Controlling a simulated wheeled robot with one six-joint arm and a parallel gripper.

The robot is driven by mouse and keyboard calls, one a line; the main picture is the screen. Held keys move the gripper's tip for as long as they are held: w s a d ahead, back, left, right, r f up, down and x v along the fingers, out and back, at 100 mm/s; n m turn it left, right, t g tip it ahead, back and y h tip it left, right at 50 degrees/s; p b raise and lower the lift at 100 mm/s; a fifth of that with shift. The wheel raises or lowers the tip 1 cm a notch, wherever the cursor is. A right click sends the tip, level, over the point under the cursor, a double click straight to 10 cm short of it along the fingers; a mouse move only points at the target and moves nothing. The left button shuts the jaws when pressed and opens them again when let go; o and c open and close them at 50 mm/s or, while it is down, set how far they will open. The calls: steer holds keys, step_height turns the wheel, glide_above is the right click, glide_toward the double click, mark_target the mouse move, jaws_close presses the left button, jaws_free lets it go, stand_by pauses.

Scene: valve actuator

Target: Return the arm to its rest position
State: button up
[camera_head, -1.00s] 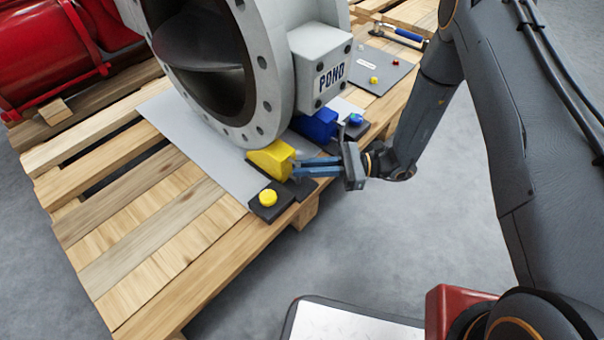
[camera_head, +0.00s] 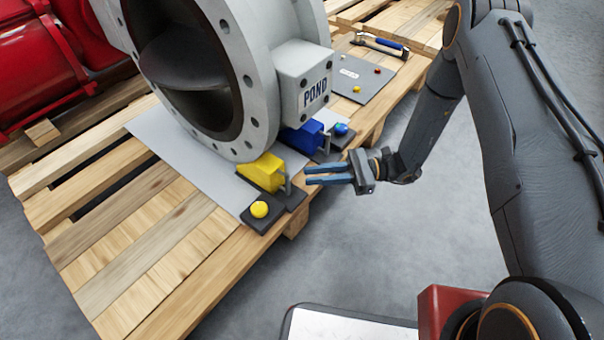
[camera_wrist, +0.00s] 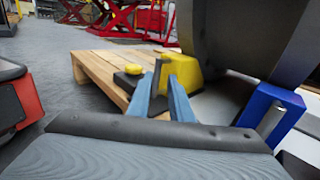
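My gripper (camera_head: 307,176) hangs past the near edge of the wooden pallet, with its arm reaching down from the right. Its two blue fingers are parallel with a gap between them, and nothing is held. The fingertips point at the yellow block (camera_head: 262,172) with its grey handle and stop short of it. In the wrist view the fingers (camera_wrist: 164,82) also stand apart, and the yellow block (camera_wrist: 184,72) shows behind them.
A pallet (camera_head: 165,277) carries the large grey valve marked POND (camera_head: 290,63), a blue block (camera_head: 301,137), a yellow button (camera_head: 260,209) and a blue button (camera_head: 341,129). Red machinery (camera_head: 60,60) is at left. Open floor (camera_head: 410,240) lies below my gripper.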

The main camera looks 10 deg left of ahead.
steer(key=shift+w+d, duration=0.15)
steer(key=shift+d, duration=0.5)
steer(key=s+a+r+n+g+h+p, duration=0.1)
steer(key=s+a+r+n+g+h, duration=0.1)
steer(key=s+r+n+h, duration=0.5)
steer(key=s+a+r+n+g+h+p, duration=0.1)
steer(key=s+a+r+n+h+p, duration=0.15)
steer(key=r, duration=0.85)
steer(key=s+d+r+n+t+h+p, duration=0.2)
steer(key=s+d+r+n+t+h, duration=0.15)
steer(key=s+r+n, duration=0.45)
steer(key=s+d+r+n+t+h+p, duration=0.1)
steer(key=s+d+r+n+t+h, duration=0.1)
steer(key=s+d+r+n+t, duration=0.45)
steer(key=d+r+m+p, duration=0.3)
steer(key=d+r+p, duration=0.3)
steer(key=r+p, duration=0.4)
steer(key=d+r+m+g+h+p, duration=0.1)
steer(key=d+r+m+p, duration=0.2)
steer(key=d+r+p, duration=0.3)
steer(key=d+r+m+h+p, duration=0.1)
steer(key=d+r+m+p, duration=0.2)
steer(key=r+p, duration=1.3)
steer(key=d+p, duration=0.3)
steer(key=p, duration=0.3)
steer(key=shift+d+r+m, duration=0.2)
steer(key=shift+d+m, duration=0.1)
steer(key=shift+m, duration=0.1)
